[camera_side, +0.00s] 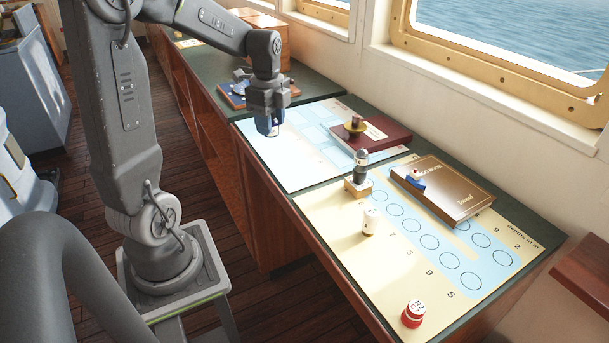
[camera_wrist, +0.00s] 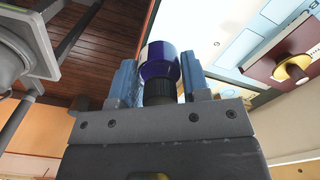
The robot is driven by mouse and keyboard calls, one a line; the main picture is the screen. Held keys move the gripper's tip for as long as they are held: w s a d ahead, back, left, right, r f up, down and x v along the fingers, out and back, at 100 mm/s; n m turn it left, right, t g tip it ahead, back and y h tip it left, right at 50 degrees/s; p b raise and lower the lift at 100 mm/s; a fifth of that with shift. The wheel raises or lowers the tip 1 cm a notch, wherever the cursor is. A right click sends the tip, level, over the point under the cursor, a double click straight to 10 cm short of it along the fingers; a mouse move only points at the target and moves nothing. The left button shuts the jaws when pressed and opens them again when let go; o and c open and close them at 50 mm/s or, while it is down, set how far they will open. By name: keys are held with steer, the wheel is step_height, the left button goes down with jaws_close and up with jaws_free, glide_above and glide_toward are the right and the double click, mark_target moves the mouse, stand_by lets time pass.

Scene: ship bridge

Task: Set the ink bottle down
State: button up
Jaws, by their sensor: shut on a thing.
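My gripper (camera_side: 268,128) points down over the near left part of the blue and white chart (camera_side: 310,171). It is shut on the ink bottle, which is mostly hidden by the fingers in the side view. In the wrist view the ink bottle (camera_wrist: 160,62) shows a glossy dark blue body and a ribbed black part between the two blue fingers (camera_wrist: 158,84). I cannot tell whether the bottle touches the chart.
A dark red book (camera_side: 385,143) with a knobbed object (camera_side: 354,125) on it lies right of my gripper. A blue book (camera_side: 232,98) lies behind.

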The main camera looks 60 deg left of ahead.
steer(key=s+a+n, duration=0.1)
steer(key=s+a, duration=0.1)
steer(key=a, duration=0.1)
glide_above(304, 173)
step_height(304, 173, down, 7)
steer(key=shift+r, duration=0.1)
steer(key=shift+f, duration=2.1)
steer(key=shift+f, duration=0.1)
steer(key=o, duration=0.9)
